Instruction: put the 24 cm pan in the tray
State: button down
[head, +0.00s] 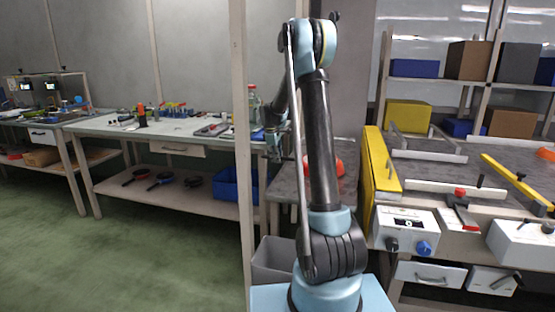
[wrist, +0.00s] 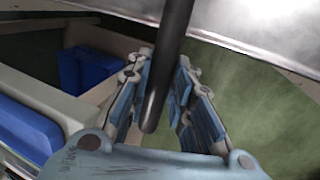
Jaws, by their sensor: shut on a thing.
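My gripper (wrist: 165,65) is shut on a dark, round handle (wrist: 165,75) that runs between its fingers in the wrist view. I take this to be a pan's handle. A broad, shiny grey surface (wrist: 265,35) with a pale edge fills the top right beyond it; I cannot tell for sure whether it is the pan's body. In the head view my gripper (head: 274,145) is small, beside the post and near the bench end, and the held thing cannot be made out. No tray can be clearly identified, and no pan's size can be read.
Several dark pans (head: 160,180) lie on the lower shelf of the workbench (head: 130,130). A blue bin (head: 230,185) stands on that shelf. A pale post (head: 241,170) and a grey bin (head: 272,262) are close to my arm. Green floor at the left is clear.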

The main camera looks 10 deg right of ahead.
jog(key=shift+f, duration=0.2)
jog(key=c, duration=1.4)
grip_release()
jog(key=shift+r, duration=0.15)
jog(key=v, duration=1.1)
jog(key=s+d+r+m, duration=0.1)
jog(key=s, duration=0.5)
jog(key=s+d+r+m, duration=0.2)
jog(key=s, duration=0.5)
jog(key=s+d+f+m+y, duration=0.1)
jog(key=s+f+m, duration=0.2)
jog(key=s, duration=1.1)
jog(key=s+d+f+m, duration=0.2)
jog(key=s+f+m, duration=0.2)
jog(key=s, duration=0.9)
jog(key=s+f+m, duration=0.1)
jog(key=s+f, duration=0.2)
jog(key=s+f+m, duration=0.1)
jog(key=s+f, duration=0.2)
jog(key=s, duration=0.1)
jog(key=s+f+m, duration=0.1)
jog(key=s+f, duration=0.2)
jog(key=s, duration=0.1)
jog(key=shift+s+d+g+y, duration=0.1)
jog(key=shift+s+g+y, duration=0.15)
jog(key=shift+g+y, duration=0.15)
